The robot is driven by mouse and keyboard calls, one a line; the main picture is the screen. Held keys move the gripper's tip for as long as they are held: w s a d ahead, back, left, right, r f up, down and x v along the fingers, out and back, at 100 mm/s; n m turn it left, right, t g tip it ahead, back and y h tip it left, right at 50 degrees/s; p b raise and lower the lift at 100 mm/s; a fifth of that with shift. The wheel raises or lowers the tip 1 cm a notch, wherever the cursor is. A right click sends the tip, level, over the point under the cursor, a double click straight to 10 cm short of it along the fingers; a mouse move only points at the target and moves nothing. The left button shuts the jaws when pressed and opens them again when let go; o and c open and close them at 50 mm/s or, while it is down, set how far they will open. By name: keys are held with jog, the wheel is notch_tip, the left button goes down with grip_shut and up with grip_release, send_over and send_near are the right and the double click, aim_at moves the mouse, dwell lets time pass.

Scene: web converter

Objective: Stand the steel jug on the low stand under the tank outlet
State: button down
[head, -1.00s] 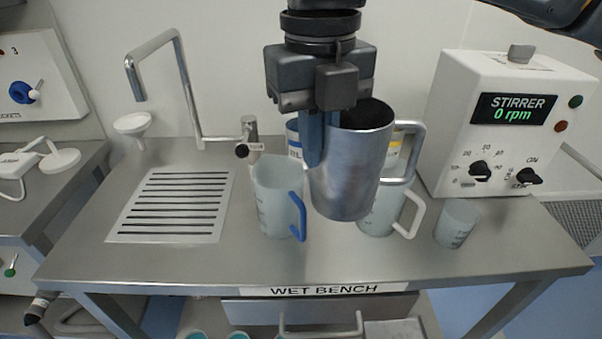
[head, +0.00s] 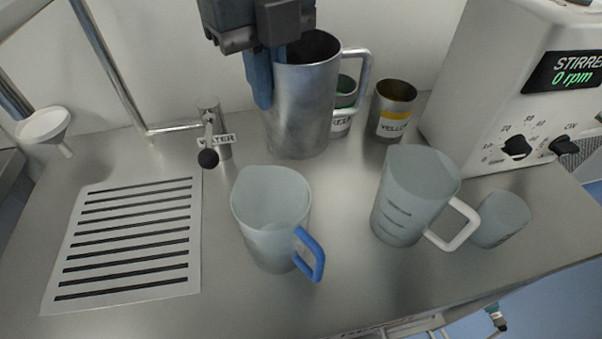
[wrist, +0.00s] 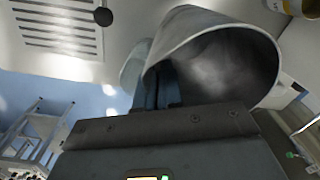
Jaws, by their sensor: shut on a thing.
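The steel jug (head: 301,108) is a grey metal jug with a side handle, upright in the head view. My gripper (head: 262,80) is shut on its left wall, with a finger outside the jug. In the wrist view the jug (wrist: 225,60) shows its open mouth, and my gripper's fingers (wrist: 157,88) meet its rim. The jug is held above or near the back of the bench; whether its base touches the bench I cannot tell. Neither the low stand nor the tank outlet shows in these views.
A clear jug with a blue handle (head: 268,225) and one with a white handle (head: 412,200) stand in front. A small beaker (head: 499,219), a yellow-labelled can (head: 391,112), the water tap (head: 212,135), the stirrer (head: 500,95) and a slotted drain (head: 125,240) surround them.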

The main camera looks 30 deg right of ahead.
aim_at(269, 138)
jog(key=f, duration=0.6)
jog(key=w+f, duration=0.1)
jog(key=f, duration=0.2)
jog(key=shift+a+b, duration=0.1)
jog(key=shift+b, duration=0.3)
jog(key=shift+f, duration=1.8)
jog(key=shift+f, duration=0.25)
jog(key=c, duration=1.3)
grip_release()
